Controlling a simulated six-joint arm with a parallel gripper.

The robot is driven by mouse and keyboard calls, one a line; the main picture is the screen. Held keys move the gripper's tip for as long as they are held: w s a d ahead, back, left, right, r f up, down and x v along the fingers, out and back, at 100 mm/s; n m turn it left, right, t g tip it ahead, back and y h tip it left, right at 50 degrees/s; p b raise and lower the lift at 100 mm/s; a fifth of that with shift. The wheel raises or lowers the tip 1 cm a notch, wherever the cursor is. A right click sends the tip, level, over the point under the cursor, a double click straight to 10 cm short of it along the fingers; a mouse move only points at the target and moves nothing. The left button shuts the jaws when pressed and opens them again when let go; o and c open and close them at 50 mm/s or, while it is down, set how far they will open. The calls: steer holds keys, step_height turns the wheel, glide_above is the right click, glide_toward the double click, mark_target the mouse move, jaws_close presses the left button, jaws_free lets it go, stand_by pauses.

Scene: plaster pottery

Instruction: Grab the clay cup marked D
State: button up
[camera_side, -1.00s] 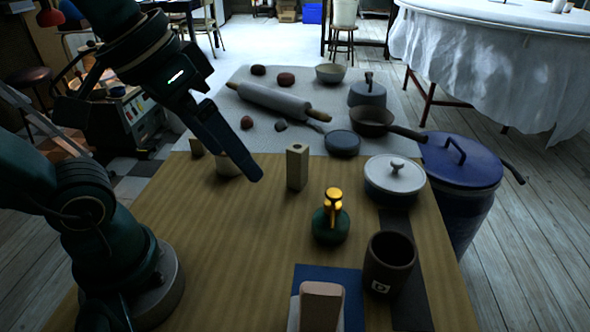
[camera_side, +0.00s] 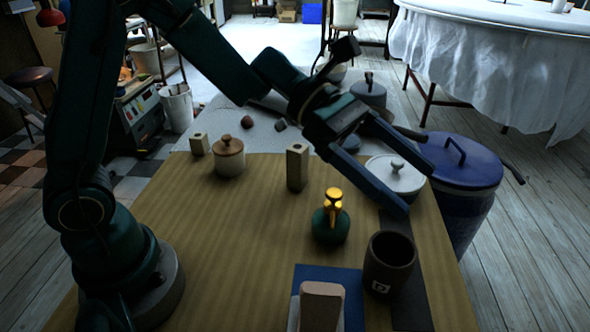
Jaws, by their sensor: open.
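A dark brown clay cup (camera_side: 389,268) stands upright at the front right of the table, with a small white square label low on its front. The letter on the label is too small to read for sure. My gripper (camera_side: 406,192) is open and empty, above and behind the cup. Its two long blue fingers point down to the right, apart from the cup. They cover part of the white lidded pot.
A green bottle with a gold top (camera_side: 331,222) stands left of the cup. A blue mat (camera_side: 333,272) with a pinkish block (camera_side: 321,302) lies at the front. Behind are a white lidded pot (camera_side: 397,176), a wooden block (camera_side: 297,167) and a lidded jar (camera_side: 229,158). The left table middle is clear.

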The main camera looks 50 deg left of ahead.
glide_toward(409, 264)
steer(key=x, duration=0.2)
steer(key=w+x, duration=0.1)
steer(key=x, duration=0.2)
steer(key=shift+a+f, duration=0.15)
steer(key=shift+a, duration=0.05)
steer(key=shift+d+f, duration=0.15)
steer(key=shift+f, duration=0.45)
steer(key=shift+x, duration=2.4)
steer(key=c, duration=1.5)
